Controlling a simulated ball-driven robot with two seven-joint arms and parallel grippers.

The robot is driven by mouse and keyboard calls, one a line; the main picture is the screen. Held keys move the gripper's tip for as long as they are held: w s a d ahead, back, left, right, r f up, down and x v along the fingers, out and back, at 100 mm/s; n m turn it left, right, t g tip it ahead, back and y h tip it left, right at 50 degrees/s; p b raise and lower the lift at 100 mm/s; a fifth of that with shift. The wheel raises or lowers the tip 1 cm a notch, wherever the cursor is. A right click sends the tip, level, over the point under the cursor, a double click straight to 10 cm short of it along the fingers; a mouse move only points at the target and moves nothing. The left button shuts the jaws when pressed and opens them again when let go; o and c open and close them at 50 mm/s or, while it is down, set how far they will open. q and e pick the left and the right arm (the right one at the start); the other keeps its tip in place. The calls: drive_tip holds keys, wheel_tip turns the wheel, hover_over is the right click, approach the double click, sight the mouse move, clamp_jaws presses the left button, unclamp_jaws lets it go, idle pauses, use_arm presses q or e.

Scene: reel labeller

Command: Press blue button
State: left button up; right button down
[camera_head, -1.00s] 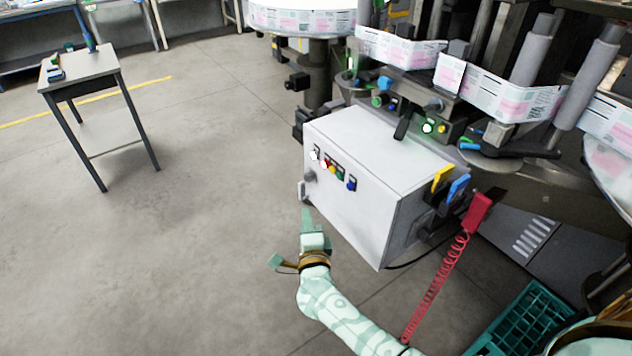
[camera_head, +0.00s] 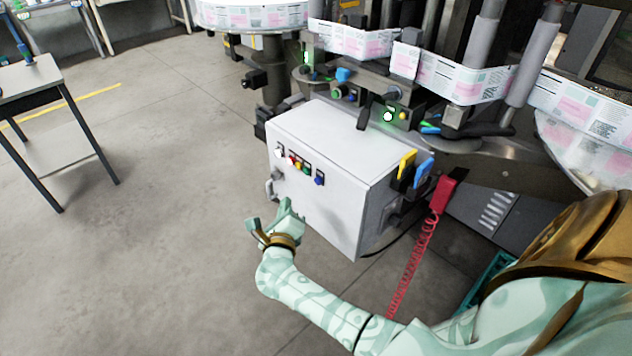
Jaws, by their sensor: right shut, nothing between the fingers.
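A blue button (camera_head: 320,178) is at the right end of a row of buttons on the front face of a light grey control box (camera_head: 330,215). White, red, yellow and green buttons sit to its left. My right gripper (camera_head: 287,205) is shut and empty, with its fingers pointing up toward the box front. In the picture it is below and left of the blue button, with a gap between them. I cannot tell whether the fingertips touch the box. My left gripper is not in view.
Yellow and blue handles (camera_head: 424,168) and a red handset (camera_head: 443,192) with a coiled red cord are on the box's right side. The labeller with label reels (camera_head: 465,80) stands behind. A small table (camera_head: 30,78) is at left; the floor between is clear.

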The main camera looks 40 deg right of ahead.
drive_tip(key=d, duration=0.7)
drive_tip(key=shift+w, duration=0.3)
drive_tip(key=shift+d, duration=0.2)
idle(1.6)
drive_tip(key=shift+d, duration=0.35)
drive_tip(key=shift+d, duration=0.45)
idle(0.6)
drive_tip(key=shift+a, duration=0.9)
drive_tip(key=shift+s+a, duration=0.2)
drive_tip(key=shift+a, duration=2.3)
